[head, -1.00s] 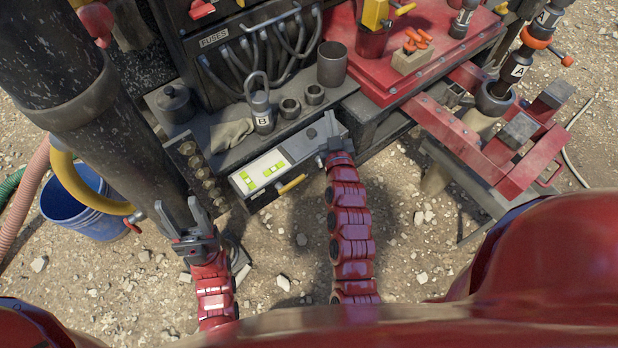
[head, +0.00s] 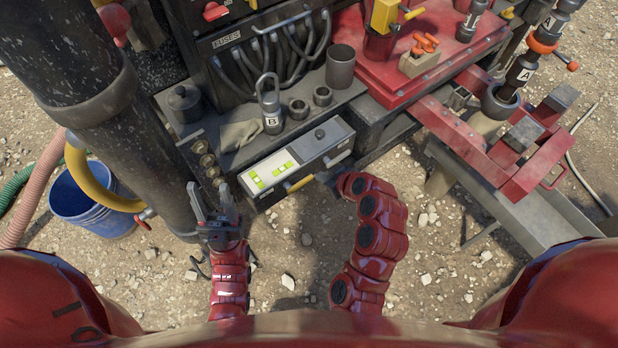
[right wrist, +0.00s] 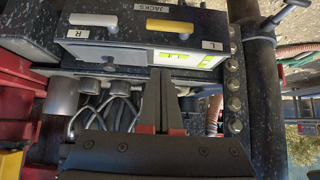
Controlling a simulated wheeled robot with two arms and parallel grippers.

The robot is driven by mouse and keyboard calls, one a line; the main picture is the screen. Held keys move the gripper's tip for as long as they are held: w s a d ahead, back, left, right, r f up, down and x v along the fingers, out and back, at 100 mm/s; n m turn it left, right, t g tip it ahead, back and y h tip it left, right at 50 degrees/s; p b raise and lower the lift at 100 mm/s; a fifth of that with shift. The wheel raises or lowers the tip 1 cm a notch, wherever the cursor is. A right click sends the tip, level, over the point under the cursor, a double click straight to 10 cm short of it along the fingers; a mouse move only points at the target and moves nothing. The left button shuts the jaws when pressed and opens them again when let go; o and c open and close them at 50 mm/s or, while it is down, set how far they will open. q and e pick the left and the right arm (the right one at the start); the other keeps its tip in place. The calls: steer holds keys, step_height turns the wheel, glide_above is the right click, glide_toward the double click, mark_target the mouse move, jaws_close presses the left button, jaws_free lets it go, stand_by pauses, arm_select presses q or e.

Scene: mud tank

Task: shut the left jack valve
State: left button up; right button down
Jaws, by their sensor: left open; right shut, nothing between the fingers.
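The jack valve panel (head: 312,152) is a pale box front with green level windows. It has a yellow handle (head: 299,184) and a whitish handle (head: 338,159). In the right wrist view the yellow handle (right wrist: 170,25) lies on the side of the L label (right wrist: 212,45), and the white handle (right wrist: 93,19) is by the R label (right wrist: 82,33). My left gripper (head: 210,192) is open and empty, left of the panel. My right gripper (right wrist: 163,72) is shut and empty in front of the panel; in the head view its dark tip (head: 325,178) is below the handles, mostly hidden.
A thick black post (head: 130,130) stands close to my left gripper. A blue bucket (head: 90,205) with hoses is at the left. A red steel frame (head: 465,140) extends at the right. Above the panel are a grey cup (head: 340,68) and a padlock-like part (head: 271,112). Gravel lies in front.

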steer(key=p, duration=0.3)
glide_above(308, 179)
steer(key=s, duration=0.2)
step_height(308, 179, down, 7)
steer(key=shift+w+a+f+p, duration=0.15)
steer(key=shift+f+p, duration=0.15)
steer(key=shift+f, duration=0.75)
steer(key=shift+w+d+f+p, duration=0.1)
steer(key=shift+f+p, duration=0.15)
steer(key=shift+f, duration=0.75)
